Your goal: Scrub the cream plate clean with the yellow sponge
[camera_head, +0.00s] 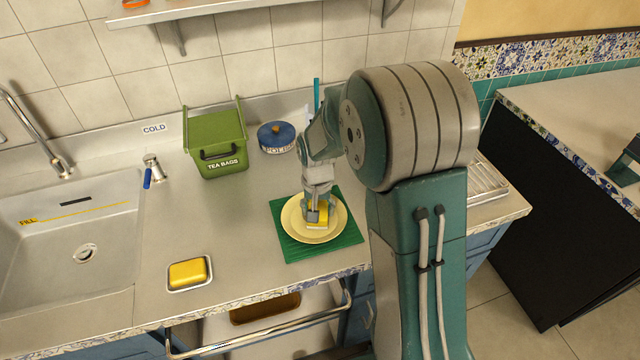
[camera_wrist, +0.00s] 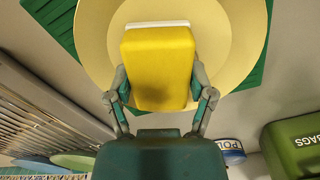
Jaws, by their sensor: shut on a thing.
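The cream plate (camera_head: 294,224) lies on a green mat (camera_head: 289,251) on the counter. It also shows in the wrist view (camera_wrist: 238,50), behind the sponge. My gripper (camera_head: 313,212) is over the plate and shut on the yellow sponge (camera_wrist: 158,65), with a finger on each side of it. The sponge has a white layer at its far edge in the wrist view. In the head view the sponge (camera_head: 318,216) appears at the plate's surface; I cannot tell whether it touches. My gripper partly hides the plate's middle. No marks show on the visible part of the plate.
A yellow block in a small dish (camera_head: 189,273) sits at the front left. A green tea bags bin (camera_head: 216,145) and a blue round tin (camera_head: 276,138) stand behind. The sink (camera_head: 70,225) is at left, a rack (camera_head: 487,181) at right.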

